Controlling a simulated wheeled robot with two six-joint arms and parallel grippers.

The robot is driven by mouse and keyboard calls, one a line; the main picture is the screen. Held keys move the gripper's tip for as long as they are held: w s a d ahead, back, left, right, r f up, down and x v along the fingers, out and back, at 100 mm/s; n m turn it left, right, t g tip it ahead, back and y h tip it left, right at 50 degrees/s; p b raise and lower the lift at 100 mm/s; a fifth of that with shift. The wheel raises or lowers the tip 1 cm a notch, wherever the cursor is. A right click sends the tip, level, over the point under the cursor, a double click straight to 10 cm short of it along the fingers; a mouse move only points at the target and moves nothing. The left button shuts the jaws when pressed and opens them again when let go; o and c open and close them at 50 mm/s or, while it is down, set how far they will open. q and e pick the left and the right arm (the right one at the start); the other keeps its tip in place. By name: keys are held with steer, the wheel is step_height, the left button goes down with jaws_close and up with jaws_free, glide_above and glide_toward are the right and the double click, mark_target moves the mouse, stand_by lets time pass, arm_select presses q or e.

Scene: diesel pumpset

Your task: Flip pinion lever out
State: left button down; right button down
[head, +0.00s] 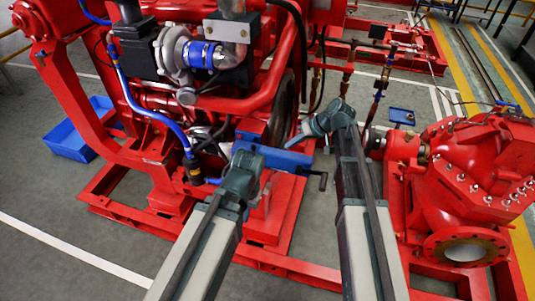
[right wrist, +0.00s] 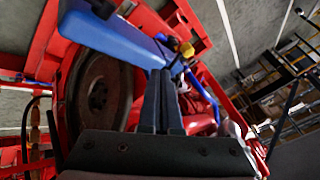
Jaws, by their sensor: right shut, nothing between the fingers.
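A blue housing (head: 272,156) is fixed on the red engine frame, low in front of the flywheel; it also shows in the right wrist view (right wrist: 108,38). A thin black cranked lever (head: 320,178) sticks out at its right end. In the right wrist view a small yellow-tipped part (right wrist: 187,49) shows by the housing; I cannot tell whether it belongs to the lever. My right gripper (head: 291,143) is shut and empty, its fingertips close to the housing's top edge; contact is unclear. My left gripper (head: 241,176) is by the housing's left end, its fingers hidden.
The red diesel engine (head: 150,103) fills the left and back. A blue hose (head: 150,117) runs down beside it. A red pump (head: 470,185) stands at the right. A blue tray (head: 72,140) lies on the floor at left. Little free room surrounds the housing.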

mark_target(274, 156)
steer(key=shift+s, duration=0.1)
steer(key=b+x, duration=0.8)
steer(key=x, duration=0.1)
steer(key=shift+f, duration=0.35)
steer(key=shift+a+f+b, duration=0.3)
steer(key=shift+a+f, duration=0.05)
steer(key=shift+a, duration=0.15)
steer(key=shift+s+a+r+p, duration=0.15)
steer(key=shift+a+p, duration=0.05)
steer(key=shift+a, duration=0.35)
steer(key=shift+s+a+r+p, duration=0.15)
steer(key=shift+a+r, duration=0.05)
steer(key=shift+a, duration=0.3)
steer(key=shift+s+a, duration=0.1)
steer(key=shift+a, duration=0.6)
steer(key=shift+s, duration=0.1)
